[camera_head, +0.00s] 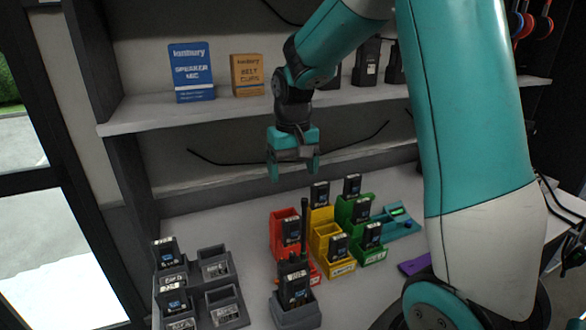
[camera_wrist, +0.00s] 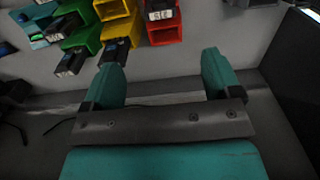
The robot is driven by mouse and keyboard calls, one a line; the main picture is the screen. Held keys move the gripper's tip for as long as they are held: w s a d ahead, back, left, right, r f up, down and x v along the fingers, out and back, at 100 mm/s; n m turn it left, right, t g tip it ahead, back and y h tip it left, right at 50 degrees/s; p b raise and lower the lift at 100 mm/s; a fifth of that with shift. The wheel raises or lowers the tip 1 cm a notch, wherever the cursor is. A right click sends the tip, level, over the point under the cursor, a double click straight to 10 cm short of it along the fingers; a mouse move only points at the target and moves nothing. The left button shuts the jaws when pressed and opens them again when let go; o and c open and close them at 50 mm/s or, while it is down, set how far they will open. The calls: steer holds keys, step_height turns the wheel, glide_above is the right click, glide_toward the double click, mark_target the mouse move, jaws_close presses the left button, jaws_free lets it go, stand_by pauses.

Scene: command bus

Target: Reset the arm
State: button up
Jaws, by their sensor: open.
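My gripper (camera_head: 293,168) hangs in the air over the back of the counter, in front of the shelf, with its fingers pointing down. Its two teal fingers stand apart with nothing between them; they also show in the wrist view (camera_wrist: 166,75). My arm reaches in from the upper right and is bent at the elbow. Red, yellow and green bins (camera_head: 324,242) holding black batteries stand below and to the right of my gripper. None of them touches the fingers.
A black radio (camera_head: 294,286) stands in a grey charger at the front. Grey holders (camera_head: 215,265) with some batteries are at left. A blue box (camera_head: 191,72) and an orange box (camera_head: 247,75) stand on the shelf (camera_head: 150,115). A purple item (camera_head: 413,265) lies near my arm.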

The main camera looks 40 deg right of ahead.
steer(key=shift+a, duration=0.1)
stand_by(0.3)
steer(key=s+a+r+n+y, duration=0.2)
steer(key=s+a+n, duration=0.3)
steer(key=s+a, duration=0.6)
steer(key=s+a+r+n+y, duration=0.2)
steer(key=s+a+n, duration=0.3)
steer(key=s+a, duration=0.6)
steer(key=shift+a+r, duration=0.15)
steer(key=shift+r, duration=0.35)
